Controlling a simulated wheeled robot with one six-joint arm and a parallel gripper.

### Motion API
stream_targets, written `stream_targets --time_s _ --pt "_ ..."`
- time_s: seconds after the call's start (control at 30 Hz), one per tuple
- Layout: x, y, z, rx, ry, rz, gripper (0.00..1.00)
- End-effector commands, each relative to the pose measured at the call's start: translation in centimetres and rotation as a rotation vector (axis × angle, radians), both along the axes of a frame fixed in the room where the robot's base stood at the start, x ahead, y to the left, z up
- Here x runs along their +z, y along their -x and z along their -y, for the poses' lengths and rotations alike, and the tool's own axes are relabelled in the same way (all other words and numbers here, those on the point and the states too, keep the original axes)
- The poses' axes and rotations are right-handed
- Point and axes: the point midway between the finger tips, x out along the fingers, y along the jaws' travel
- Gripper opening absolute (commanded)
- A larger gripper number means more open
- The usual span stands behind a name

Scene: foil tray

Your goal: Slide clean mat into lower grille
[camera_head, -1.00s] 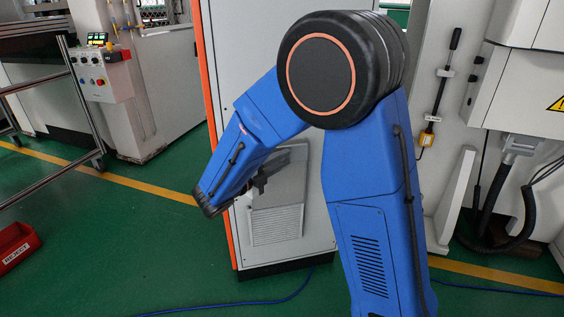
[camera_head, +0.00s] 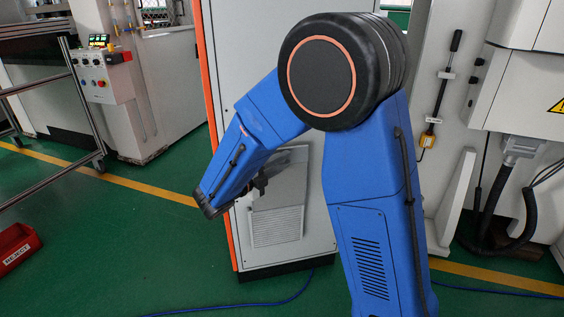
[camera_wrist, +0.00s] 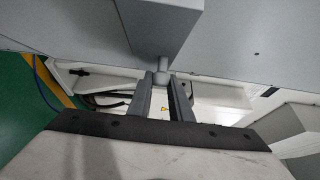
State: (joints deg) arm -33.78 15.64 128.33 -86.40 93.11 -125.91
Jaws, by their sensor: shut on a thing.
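The lower grille (camera_head: 277,228) is a pale slatted panel low on the grey cabinet in the head view. A grey plate-like piece (camera_head: 292,184) sits just above its slats, partly hidden by my arm. My gripper (camera_head: 260,183) is in front of this upper part. In the wrist view my gripper (camera_wrist: 162,86) has its two fingers close around a short pale knob (camera_wrist: 161,71), which joins a grey block-like part (camera_wrist: 158,30). I cannot make out a clean mat as a separate thing in either view.
The tall grey cabinet (camera_head: 258,95) has an orange edge on its left. A red reject bin (camera_head: 17,248) lies on the green floor at far left. A metal rail frame (camera_head: 88,105) stands at left. A blue cable (camera_head: 270,302) runs across the floor in front.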

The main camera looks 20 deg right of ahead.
Motion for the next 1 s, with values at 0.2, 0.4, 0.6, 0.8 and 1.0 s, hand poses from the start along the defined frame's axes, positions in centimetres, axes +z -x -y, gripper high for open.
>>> stream_targets --time_s 0.2,0.4,0.6,0.8,1.0 --pt "0.0 -0.5 0.0 0.0 0.0 0.0 0.0" --pt "0.0 -1.1 0.0 -0.001 0.0 -0.001 0.0" --pt "0.0 -1.8 0.0 -0.001 0.0 0.0 0.0" --pt "0.0 -2.4 0.0 -0.001 0.0 0.001 0.0" --pt "0.0 -3.1 0.0 0.0 0.0 0.0 0.0"
